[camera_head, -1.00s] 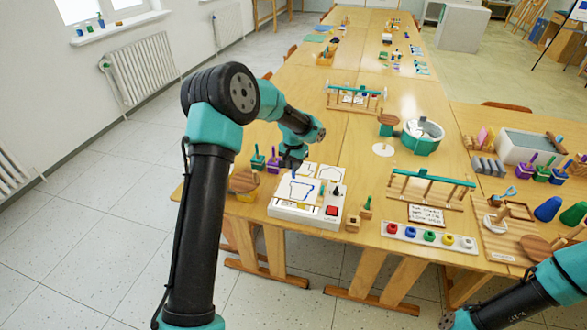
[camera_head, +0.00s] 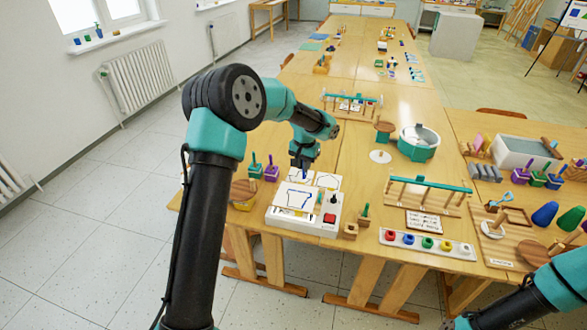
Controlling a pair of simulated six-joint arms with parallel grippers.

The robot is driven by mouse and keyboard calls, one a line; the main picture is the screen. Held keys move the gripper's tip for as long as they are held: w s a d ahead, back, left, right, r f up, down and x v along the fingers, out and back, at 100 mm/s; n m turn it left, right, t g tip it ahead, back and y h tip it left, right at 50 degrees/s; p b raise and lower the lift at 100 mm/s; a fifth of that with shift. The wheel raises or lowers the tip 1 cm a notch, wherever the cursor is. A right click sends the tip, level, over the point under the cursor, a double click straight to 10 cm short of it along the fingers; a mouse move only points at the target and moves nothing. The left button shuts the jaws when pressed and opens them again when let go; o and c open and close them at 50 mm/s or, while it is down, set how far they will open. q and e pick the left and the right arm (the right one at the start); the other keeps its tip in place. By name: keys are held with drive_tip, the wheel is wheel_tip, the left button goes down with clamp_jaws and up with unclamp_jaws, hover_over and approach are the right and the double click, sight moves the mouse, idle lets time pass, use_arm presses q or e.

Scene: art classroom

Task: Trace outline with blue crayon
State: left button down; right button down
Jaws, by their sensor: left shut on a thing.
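My left gripper (camera_head: 303,162) is shut on a small blue crayon (camera_head: 304,174), which points down over the back edge of a white drawing sheet (camera_head: 285,203). The sheet lies on a white box (camera_head: 304,223) and bears a printed outline with blue line along part of it. Whether the crayon tip touches the paper is too small to tell. Another sheet with an outline (camera_head: 328,180) lies behind it to the right. My right arm comes in at the lower right; its gripper is out of view.
The box carries a red button (camera_head: 329,218) and a dark knob. Purple and green pots (camera_head: 270,173) stand left of it. A wooden block with a green-handled tool (camera_head: 364,217) and a tray of colour pots (camera_head: 427,242) are to the right. A wooden rack (camera_head: 352,103) stands behind.

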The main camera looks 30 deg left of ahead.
use_arm(q)
drive_tip(key=shift+w+d+r, duration=0.1)
drive_tip(key=shift+d+r, duration=0.35)
drive_tip(key=shift+d, duration=0.3)
drive_tip(key=shift+f, duration=2.5)
drive_tip(key=shift+f, duration=1.55)
drive_tip(key=shift+r, duration=0.1)
drive_tip(key=shift+r, duration=2)
